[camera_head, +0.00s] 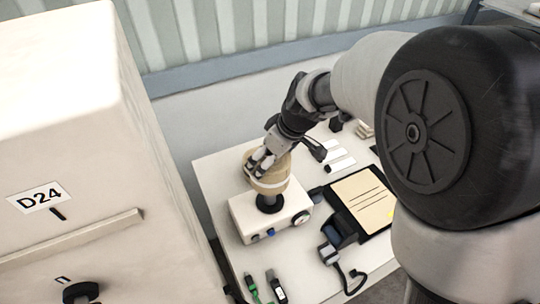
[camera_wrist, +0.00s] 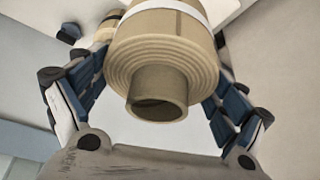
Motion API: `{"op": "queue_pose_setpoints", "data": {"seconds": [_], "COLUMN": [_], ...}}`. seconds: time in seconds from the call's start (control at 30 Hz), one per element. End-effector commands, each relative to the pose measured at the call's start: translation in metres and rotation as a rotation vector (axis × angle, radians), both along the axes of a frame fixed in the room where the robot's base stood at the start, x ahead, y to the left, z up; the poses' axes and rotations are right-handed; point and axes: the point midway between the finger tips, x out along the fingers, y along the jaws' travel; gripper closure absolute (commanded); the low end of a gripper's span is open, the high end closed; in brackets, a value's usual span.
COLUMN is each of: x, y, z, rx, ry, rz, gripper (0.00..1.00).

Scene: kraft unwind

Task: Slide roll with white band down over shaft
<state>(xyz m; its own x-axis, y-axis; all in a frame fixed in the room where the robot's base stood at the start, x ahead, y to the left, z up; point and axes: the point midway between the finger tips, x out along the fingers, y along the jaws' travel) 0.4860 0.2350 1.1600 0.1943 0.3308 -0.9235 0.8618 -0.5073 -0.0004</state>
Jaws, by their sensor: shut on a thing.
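The tan roll with a white band (camera_head: 272,184) is in my gripper (camera_head: 262,163), above the white unwind box (camera_head: 290,222). In the wrist view the roll (camera_wrist: 162,60) shows its ridged end and hollow core, with the white band toward the top. The blue-padded fingers of my gripper (camera_wrist: 160,92) lie on either side of it. A black round base (camera_head: 270,203) sits on top of the box, directly under the roll. The shaft itself is hidden, so I cannot tell how far the roll is over it.
The white table (camera_head: 212,176) holds a black-edged clipboard with tan paper (camera_head: 362,199) to the right. A dark device with a cable (camera_head: 328,252) and small green and black tools (camera_head: 277,289) lie in front. A tall cabinet marked D24 (camera_head: 75,130) stands at left.

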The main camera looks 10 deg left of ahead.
Motion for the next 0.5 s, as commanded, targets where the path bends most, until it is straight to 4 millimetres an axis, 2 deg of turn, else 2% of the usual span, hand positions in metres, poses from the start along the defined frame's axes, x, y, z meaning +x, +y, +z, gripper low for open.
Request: {"op": "queue_pose_setpoints", "data": {"seconds": [0.5], "x": [0.0], "y": [0.0], "z": [-0.032], "rx": [0.0], "ry": [0.0], "rz": [0.001], "gripper": [0.33]}}
